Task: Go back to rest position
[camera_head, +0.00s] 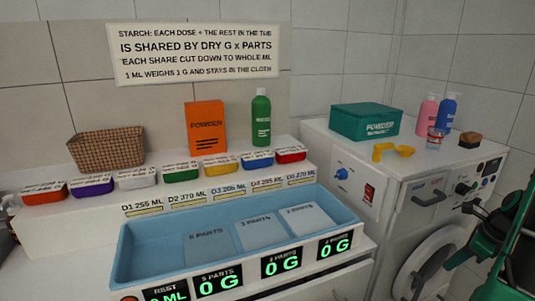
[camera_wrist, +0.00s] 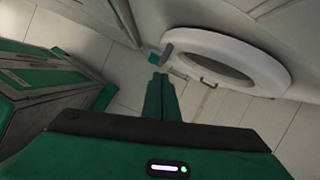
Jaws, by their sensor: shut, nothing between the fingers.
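My gripper (camera_wrist: 160,77) shows in the wrist view, its two green fingers together and shut with nothing between them. It points down over the tiled floor, beside the round white door (camera_wrist: 275,75) of the washing machine.
A blue tub (camera_head: 131,258) with flat pads marked in parts stands on the counter. Behind it are several coloured tubs, a wicker basket (camera_head: 106,149), an orange powder box (camera_head: 205,128) and a green bottle (camera_head: 261,120). A teal box (camera_head: 365,122) and yellow scoop (camera_head: 393,151) sit right.

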